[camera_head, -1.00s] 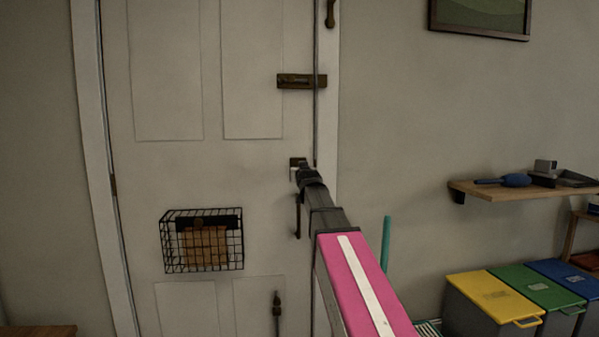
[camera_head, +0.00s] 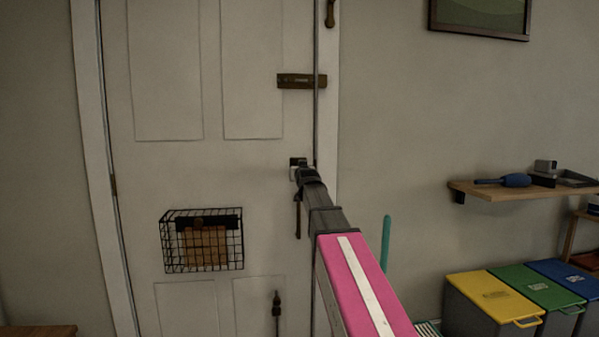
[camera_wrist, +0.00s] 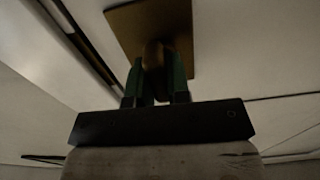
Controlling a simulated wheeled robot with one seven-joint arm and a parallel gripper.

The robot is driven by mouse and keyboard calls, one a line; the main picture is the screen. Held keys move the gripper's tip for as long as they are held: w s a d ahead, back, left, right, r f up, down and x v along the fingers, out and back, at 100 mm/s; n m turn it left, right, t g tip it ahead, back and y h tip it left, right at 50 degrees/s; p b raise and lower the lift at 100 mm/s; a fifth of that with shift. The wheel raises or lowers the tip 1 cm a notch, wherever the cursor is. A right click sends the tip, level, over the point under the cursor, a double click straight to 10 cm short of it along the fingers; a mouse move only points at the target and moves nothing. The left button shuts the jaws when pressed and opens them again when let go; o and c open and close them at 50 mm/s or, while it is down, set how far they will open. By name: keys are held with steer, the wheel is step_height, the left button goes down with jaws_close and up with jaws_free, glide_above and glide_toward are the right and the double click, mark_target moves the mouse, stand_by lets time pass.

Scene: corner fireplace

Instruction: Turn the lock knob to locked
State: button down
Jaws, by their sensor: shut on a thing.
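The lock's brass plate (camera_wrist: 120,30) is on the white door (camera_head: 170,80), near the door's right edge; it also shows in the head view as a small dark plate (camera_head: 298,161). The lock knob (camera_wrist: 153,54) stands out from this plate. My gripper (camera_wrist: 160,72) is at the plate, with a green-dark finger on each side of the knob, shut on it. In the head view my gripper and wrist cover the knob and most of the lock. The knob's exact turn angle cannot be told.
A brass bolt (camera_head: 300,81) is above the lock, and a door handle hangs below it, partly hidden. A wire basket (camera_head: 175,256) is on the door's lower left. A shelf (camera_head: 530,190) and several coloured bins (camera_head: 490,295) stand to the right.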

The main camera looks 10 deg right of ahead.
steer(key=m, duration=0.4)
steer(key=shift+d+m, duration=0.1)
steer(key=shift+m, duration=0.2)
steer(key=m, duration=0.4)
steer(key=shift+d, duration=0.1)
steer(key=m, duration=0.5)
steer(key=shift+f, duration=0.15)
steer(key=shift+d+f+m, duration=0.1)
steer(key=shift+m, duration=1.8)
steer(key=c, duration=1.1)
jaws_free()
steer(key=shift+s, duration=0.1)
